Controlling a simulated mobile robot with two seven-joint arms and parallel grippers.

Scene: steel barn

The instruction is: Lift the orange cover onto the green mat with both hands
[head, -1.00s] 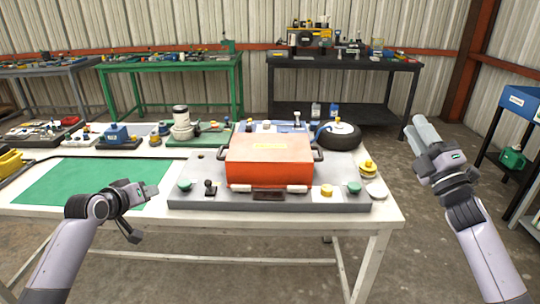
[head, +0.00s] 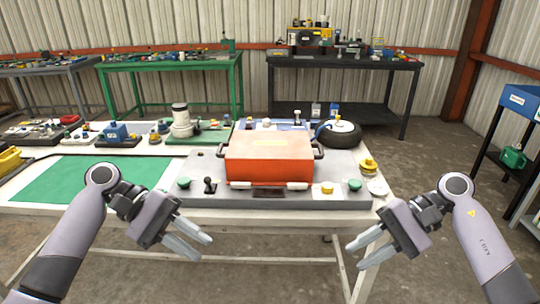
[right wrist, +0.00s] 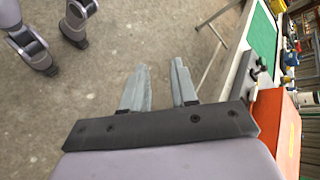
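The orange cover (head: 268,147) sits on a grey base plate (head: 225,197) on the white table, with a dark handle on its left side (head: 222,151) and another on its right side (head: 319,150). The green mat (head: 80,182) lies flat and bare to its left. My left gripper (head: 204,248) is open and empty in front of the table edge, left of the cover. My right gripper (head: 356,254) is open and empty in front of the table, right of the cover. In the right wrist view its fingers (right wrist: 160,80) are apart, with the cover (right wrist: 275,118) at the right.
Green and dark knobs stand on the base plate's front edge. A yellow knob (head: 368,165) is right of the plate. The floor in front is clear.

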